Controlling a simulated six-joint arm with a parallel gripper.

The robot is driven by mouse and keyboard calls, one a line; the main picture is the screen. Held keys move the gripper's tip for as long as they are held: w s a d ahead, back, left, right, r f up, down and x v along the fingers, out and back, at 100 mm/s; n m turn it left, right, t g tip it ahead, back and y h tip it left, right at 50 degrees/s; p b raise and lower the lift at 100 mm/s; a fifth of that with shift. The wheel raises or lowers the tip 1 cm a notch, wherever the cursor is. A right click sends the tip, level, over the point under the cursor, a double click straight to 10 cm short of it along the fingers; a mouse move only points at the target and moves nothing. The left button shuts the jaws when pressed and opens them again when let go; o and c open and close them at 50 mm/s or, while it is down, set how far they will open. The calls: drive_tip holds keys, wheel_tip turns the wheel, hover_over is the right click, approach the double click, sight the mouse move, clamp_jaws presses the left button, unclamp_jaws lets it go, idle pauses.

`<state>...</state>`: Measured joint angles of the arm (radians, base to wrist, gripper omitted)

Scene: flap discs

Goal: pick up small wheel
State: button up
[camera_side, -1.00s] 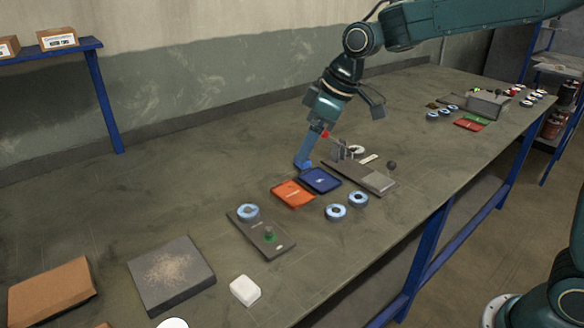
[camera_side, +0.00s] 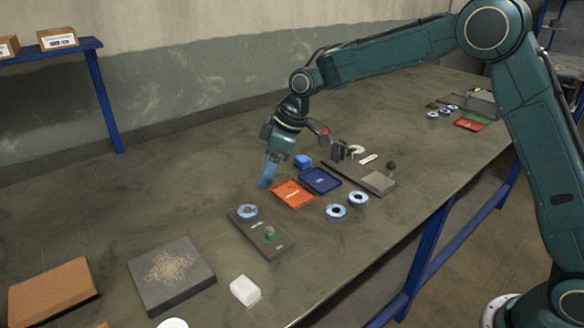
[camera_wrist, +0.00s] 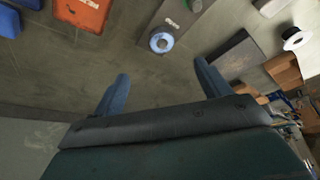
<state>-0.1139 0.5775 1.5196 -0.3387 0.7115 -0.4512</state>
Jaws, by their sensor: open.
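A small wheel, a pale blue ring with a dark centre (camera_side: 247,211), lies on the far left end of a dark grey plate (camera_side: 279,250) that also carries a green knob (camera_side: 269,235). The wheel also shows in the wrist view (camera_wrist: 161,42), ahead of my fingers. Two similar discs lie on the bench, one left (camera_side: 335,212) and one right (camera_side: 358,199). My gripper (camera_side: 267,181) is open and above the bench, behind and right of the plate. In the wrist view my gripper (camera_wrist: 163,76) shows nothing between its blue fingers.
An orange tray (camera_side: 293,194) and a dark blue tray (camera_side: 320,180) lie right of my gripper, with a blue block (camera_side: 303,161) behind them. A grey fixture (camera_side: 375,178) stands further right. A dark slab (camera_side: 171,275) and white block (camera_side: 245,290) lie left and in front.

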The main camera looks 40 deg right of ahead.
hover_over(250, 208)
drive_tip(key=s+d, duration=0.1)
drive_tip(key=d, duration=0.1)
drive_tip(key=shift+s+f, duration=0.15)
drive_tip(key=shift+f, duration=3.5)
drive_tip(key=shift+x, duration=2.6)
drive_tip(key=shift+s+a, duration=0.1)
drive_tip(key=shift+a, duration=0.05)
drive_tip(key=shift+r, duration=0.1)
drive_tip(key=c, duration=1.2)
wheel_tip(250, 208, up, 20)
